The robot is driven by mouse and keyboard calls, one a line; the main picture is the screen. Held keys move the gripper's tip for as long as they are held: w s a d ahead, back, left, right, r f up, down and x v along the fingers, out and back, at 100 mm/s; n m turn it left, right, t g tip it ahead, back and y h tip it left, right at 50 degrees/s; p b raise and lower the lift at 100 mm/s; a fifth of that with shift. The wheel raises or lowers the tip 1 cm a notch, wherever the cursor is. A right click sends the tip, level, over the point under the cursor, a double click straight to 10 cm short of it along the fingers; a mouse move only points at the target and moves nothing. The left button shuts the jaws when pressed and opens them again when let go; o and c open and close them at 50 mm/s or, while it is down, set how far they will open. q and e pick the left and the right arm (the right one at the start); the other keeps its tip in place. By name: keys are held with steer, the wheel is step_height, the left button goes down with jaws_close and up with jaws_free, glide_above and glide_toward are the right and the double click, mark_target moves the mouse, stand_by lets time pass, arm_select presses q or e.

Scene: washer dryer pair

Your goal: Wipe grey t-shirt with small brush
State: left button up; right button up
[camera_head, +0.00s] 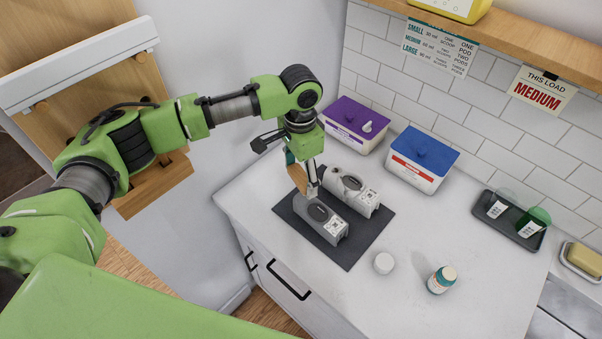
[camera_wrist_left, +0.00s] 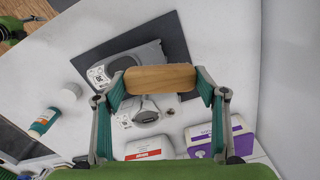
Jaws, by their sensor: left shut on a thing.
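My left gripper (camera_head: 300,172) is shut on a small wooden-backed brush (camera_wrist_left: 160,79), held crosswise between its fingertips. The brush also shows as a tan block in the head view (camera_head: 298,179); its bristles are not visible. I cannot tell for sure which is the grey t-shirt, nor whether the brush touches either item. My right gripper is not in view.
A purple-lidded box (camera_head: 355,118) and a blue-lidded box (camera_head: 422,157) stand along the tiled wall. A white round cap (camera_head: 384,263) and a small bottle (camera_head: 441,279) stand right of the mat. A dark tray (camera_head: 512,219) is at the right. The front-right counter is mostly clear.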

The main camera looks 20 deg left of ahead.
arm_select(q)
steer(key=shift+a+r+p, duration=0.1)
steer(key=shift+r+p, duration=0.65)
steer(key=shift+r, duration=0.15)
steer(key=shift+w+r, duration=0.15)
steer(key=shift+r, duration=0.65)
steer(key=shift+s+r, duration=0.2)
steer(key=shift+w, duration=0.1)
steer(key=shift+f, duration=0.1)
